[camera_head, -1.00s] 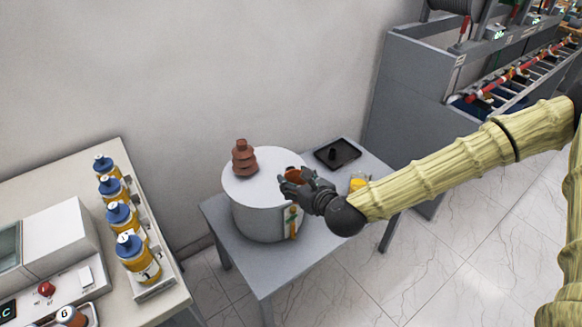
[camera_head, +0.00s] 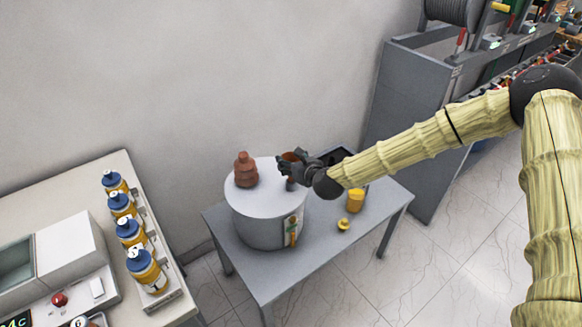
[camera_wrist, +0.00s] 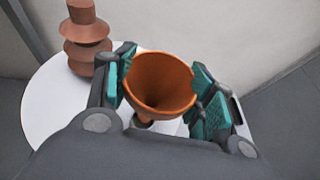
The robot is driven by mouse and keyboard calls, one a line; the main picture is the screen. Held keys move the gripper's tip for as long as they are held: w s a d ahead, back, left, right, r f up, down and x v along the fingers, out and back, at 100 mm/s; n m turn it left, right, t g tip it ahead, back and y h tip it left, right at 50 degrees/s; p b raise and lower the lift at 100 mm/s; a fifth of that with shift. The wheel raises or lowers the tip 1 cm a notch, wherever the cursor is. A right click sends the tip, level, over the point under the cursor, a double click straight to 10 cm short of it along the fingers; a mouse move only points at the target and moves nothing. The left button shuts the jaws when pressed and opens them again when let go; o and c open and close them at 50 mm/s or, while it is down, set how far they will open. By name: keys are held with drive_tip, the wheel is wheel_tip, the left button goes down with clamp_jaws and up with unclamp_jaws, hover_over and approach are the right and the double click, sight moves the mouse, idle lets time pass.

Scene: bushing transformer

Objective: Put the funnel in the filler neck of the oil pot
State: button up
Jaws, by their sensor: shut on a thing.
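The orange funnel (camera_wrist: 160,68) is held mouth up between the teal pads of my gripper (camera_wrist: 163,92); my gripper is shut on it. In the head view the funnel (camera_head: 290,156) and my gripper (camera_head: 293,165) are over the right part of the oil pot's white top (camera_head: 262,173). A short grey filler neck (camera_head: 290,185) shows just below my gripper. In the wrist view a grey rim, likely the filler neck (camera_wrist: 143,124), shows under the funnel. Whether the spout is inside it cannot be told.
A ribbed brown bushing (camera_head: 246,172) stands on the left of the pot top. A yellow cup (camera_head: 355,200) and a small yellow part (camera_head: 343,225) are on the grey table (camera_head: 310,262). A black tray (camera_head: 341,155) lies behind my arm. Blue-capped bottles (camera_head: 130,232) stand left.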

drive_tip(key=shift+f+p, duration=0.9)
drive_tip(key=shift+f, duration=0.8)
drive_tip(key=shift+f+b, duration=0.2)
drive_tip(key=shift+b, duration=0.1)
drive_tip(key=o, duration=0.9)
drive_tip(key=shift+r, duration=0.1)
drive_tip(key=shift+r+p, duration=0.2)
drive_tip(key=shift+p, duration=0.1)
drive_tip(key=shift+s+d+b, duration=0.2)
drive_tip(key=shift+s+b, duration=0.1)
drive_tip(key=shift+s, duration=0.05)
drive_tip(key=b+v, duration=0.3)
drive_tip(key=v, duration=0.8)
